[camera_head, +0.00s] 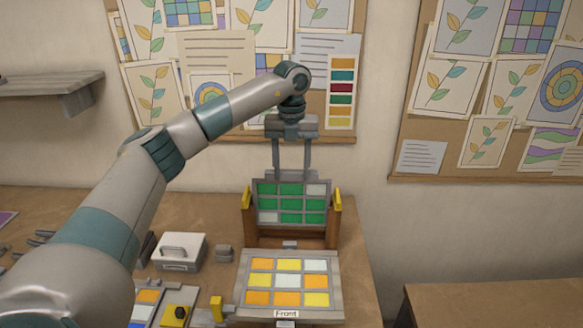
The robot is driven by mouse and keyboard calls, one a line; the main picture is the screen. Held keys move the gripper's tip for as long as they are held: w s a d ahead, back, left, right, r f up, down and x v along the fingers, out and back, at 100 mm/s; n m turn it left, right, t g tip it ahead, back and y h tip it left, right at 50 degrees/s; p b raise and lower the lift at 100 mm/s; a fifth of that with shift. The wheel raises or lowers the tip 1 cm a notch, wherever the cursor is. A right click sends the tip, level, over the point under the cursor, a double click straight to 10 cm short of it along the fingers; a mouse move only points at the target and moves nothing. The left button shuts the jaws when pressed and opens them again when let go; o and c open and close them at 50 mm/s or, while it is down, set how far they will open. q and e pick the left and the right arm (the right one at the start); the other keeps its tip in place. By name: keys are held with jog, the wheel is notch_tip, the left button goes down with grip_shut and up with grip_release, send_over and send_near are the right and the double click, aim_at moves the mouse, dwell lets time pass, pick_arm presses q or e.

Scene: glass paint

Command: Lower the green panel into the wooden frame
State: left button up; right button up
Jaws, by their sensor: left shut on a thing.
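The green panel (291,204) is a grey-framed grid of green cells with a few pale ones. It stands upright between the yellow-topped side posts of the wooden frame (290,240). My left gripper (292,178) reaches down from above with its two long fingers at the panel's top edge and is shut on the panel. The panel's lower edge is close to the frame's wooden base; I cannot tell whether it touches the bottom. My right gripper is not in view.
In front of the frame lies a panel of yellow, orange and pale cells (287,281) marked "Front". A tray with coloured pieces (148,306) is at lower left. Pinboards hang behind.

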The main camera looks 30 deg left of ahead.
aim_at(291, 193)
pick_arm(q)
jog(key=shift+f+b, duration=1.1)
jog(key=shift+f, duration=1)
jog(key=shift+f+b, duration=1)
jog(key=shift+f, duration=0.9)
jog(key=o, duration=1.2)
jog(key=shift+r+p, duration=2.15)
jog(key=shift+r, duration=1.4)
jog(key=shift+s+d+f, duration=0.1)
jog(key=shift+s+f, duration=0.05)
